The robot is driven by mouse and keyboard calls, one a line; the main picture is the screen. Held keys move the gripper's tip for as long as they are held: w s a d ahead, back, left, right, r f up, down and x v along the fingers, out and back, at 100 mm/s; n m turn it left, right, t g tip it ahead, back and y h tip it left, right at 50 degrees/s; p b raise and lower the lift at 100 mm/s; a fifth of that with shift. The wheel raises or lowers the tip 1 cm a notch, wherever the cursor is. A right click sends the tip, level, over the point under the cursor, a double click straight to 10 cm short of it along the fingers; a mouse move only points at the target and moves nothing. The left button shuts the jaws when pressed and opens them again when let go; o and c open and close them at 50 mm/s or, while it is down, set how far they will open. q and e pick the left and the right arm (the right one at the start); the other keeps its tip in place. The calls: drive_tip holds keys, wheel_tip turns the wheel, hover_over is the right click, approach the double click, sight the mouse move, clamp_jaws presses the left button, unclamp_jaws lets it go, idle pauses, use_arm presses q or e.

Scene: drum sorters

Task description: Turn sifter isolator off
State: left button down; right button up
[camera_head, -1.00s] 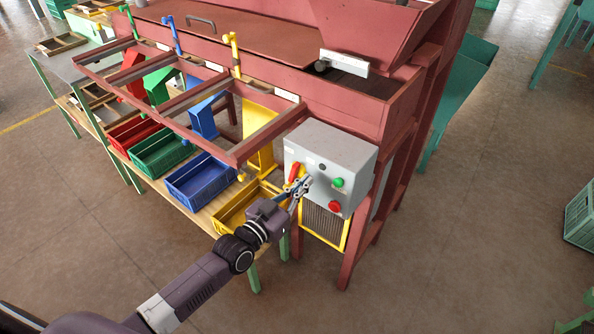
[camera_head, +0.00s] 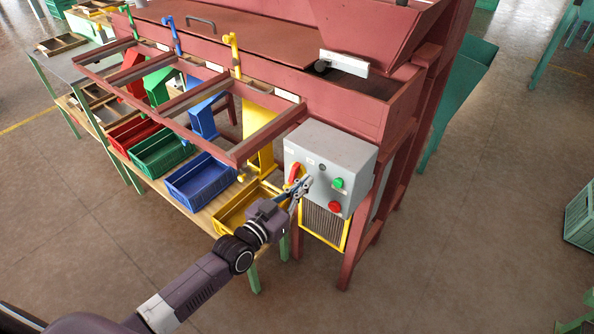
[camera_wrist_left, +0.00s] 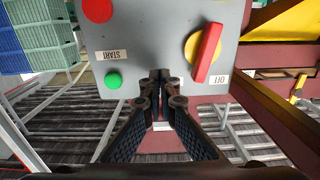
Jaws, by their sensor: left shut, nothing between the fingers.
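The sifter isolator is a red rotary handle (camera_head: 293,173) on a yellow disc, on the front of a grey control box (camera_head: 330,154). In the left wrist view the isolator handle (camera_wrist_left: 206,52) stands nearly upright with a slight tilt, one end near the label OFF (camera_wrist_left: 216,79). My left gripper (camera_head: 304,184) is shut and empty in front of the box. In the wrist view its fingertips (camera_wrist_left: 161,78) are left of the handle, with a gap between them. Contact with the box face cannot be told. My right gripper is not in view.
A green button (camera_head: 338,183) and a red button (camera_head: 334,206) sit on the box, right of the gripper. A yellow crate (camera_head: 228,213) and a blue crate (camera_head: 203,183) stand on the bench to the left.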

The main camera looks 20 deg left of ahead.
sight(317, 171)
use_arm(q)
drive_tip(key=shift+w, duration=0.15)
drive_tip(key=shift+w+d, duration=0.25)
drive_tip(key=shift+w, duration=0.25)
drive_tip(key=shift+b+x, duration=0.65)
drive_tip(key=shift+x, duration=0.4)
drive_tip(key=shift+s, duration=0.1)
drive_tip(key=shift+p+v, duration=0.45)
drive_tip(key=shift+v, duration=0.3)
drive_tip(key=shift+a, duration=0.1)
